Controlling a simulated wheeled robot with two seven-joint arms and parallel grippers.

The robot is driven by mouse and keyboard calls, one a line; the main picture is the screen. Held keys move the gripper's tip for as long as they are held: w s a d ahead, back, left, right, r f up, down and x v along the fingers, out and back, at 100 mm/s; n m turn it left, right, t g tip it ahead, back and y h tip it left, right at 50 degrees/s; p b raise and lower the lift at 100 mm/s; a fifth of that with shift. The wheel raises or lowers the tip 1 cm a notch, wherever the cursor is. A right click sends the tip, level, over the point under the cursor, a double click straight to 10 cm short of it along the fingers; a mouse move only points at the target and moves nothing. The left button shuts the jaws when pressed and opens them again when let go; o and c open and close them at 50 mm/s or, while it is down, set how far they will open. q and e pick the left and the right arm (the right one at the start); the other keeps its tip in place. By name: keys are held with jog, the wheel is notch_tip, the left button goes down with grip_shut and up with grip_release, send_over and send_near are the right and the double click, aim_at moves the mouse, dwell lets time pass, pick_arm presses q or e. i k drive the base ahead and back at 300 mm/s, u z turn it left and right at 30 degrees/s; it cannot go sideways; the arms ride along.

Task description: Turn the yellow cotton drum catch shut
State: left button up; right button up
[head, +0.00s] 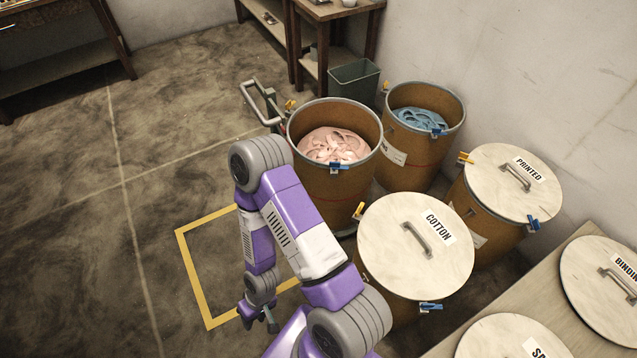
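The cotton drum (385,290) is brown and stands at lower centre right. Its pale round lid, marked COTTON (388,232), lies on top and has a grey handle. The yellow catch (358,210) shows at the lid's left edge, tilted; I cannot tell how far it is turned. A blue catch (431,306) sits at the near right edge.
Open drums with pink (334,145) and blue (419,119) contents stand behind. The printed drum's lid (510,182) is to the right. A table (462,338) with more lids is at lower right. A yellow floor outline (194,273) lies left; the left floor is clear.

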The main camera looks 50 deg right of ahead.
aim_at(358, 210)
jog(key=i, duration=1.35)
jog(key=z, duration=2.75)
jog(key=i, duration=0.5)
